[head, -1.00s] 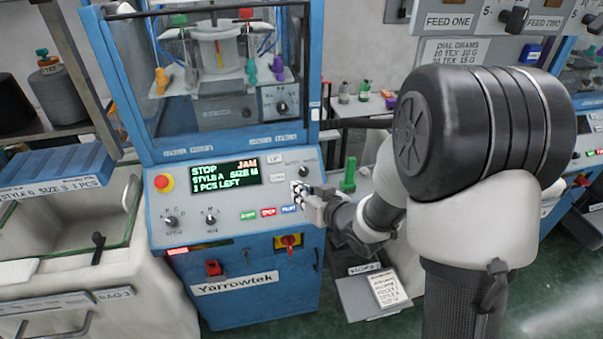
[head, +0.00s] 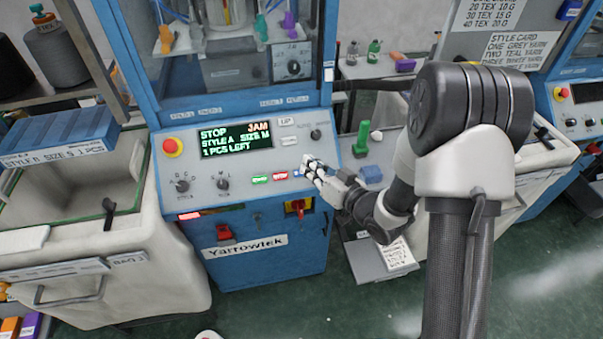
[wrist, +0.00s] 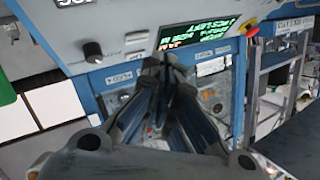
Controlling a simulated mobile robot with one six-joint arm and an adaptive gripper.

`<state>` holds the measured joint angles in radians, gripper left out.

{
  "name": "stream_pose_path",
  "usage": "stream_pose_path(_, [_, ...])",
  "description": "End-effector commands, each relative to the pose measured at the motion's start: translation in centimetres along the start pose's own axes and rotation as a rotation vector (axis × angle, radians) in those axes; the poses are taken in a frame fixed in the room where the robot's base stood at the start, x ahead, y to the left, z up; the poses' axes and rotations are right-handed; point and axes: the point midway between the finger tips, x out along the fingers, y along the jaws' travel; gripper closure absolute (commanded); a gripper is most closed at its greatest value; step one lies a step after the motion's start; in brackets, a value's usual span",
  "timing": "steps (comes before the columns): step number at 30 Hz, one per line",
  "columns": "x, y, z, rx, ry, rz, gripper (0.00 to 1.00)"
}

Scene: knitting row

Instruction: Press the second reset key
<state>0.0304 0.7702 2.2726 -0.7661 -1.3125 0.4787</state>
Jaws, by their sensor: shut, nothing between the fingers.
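The blue Yarrowtek machine's grey control panel (head: 205,208) holds a row of small keys in the head view: a green key (head: 260,180), a red key (head: 280,175) and a blue key (head: 297,174). Their lettering is too small to read surely. My gripper (head: 311,166) is shut and empty at the panel's right side, just right of the blue key and partly covering it. I cannot tell whether it touches. In the wrist view my gripper's fingertips (wrist: 170,62) are together, in front of the display (wrist: 195,35). The display (head: 235,139) reads STOP, JAM, 1 PCS LEFT.
A red stop button (head: 173,147) is at the panel's left, with knobs below it. A red-yellow switch (head: 298,207) sits under the keys. A green-handled item (head: 363,140) and a blue block (head: 371,174) stand right of the panel. Another machine (head: 575,95) stands far right.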

Motion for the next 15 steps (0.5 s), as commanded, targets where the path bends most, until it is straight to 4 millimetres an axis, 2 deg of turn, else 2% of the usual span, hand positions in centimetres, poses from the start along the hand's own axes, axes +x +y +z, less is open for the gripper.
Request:
stream_pose_path(3, [1.2,0.9,1.2,0.0,-0.001,-0.001,1.0])
stream_pose_path(15, [4.7,3.5,3.8,-0.001,0.0,0.0,1.0])
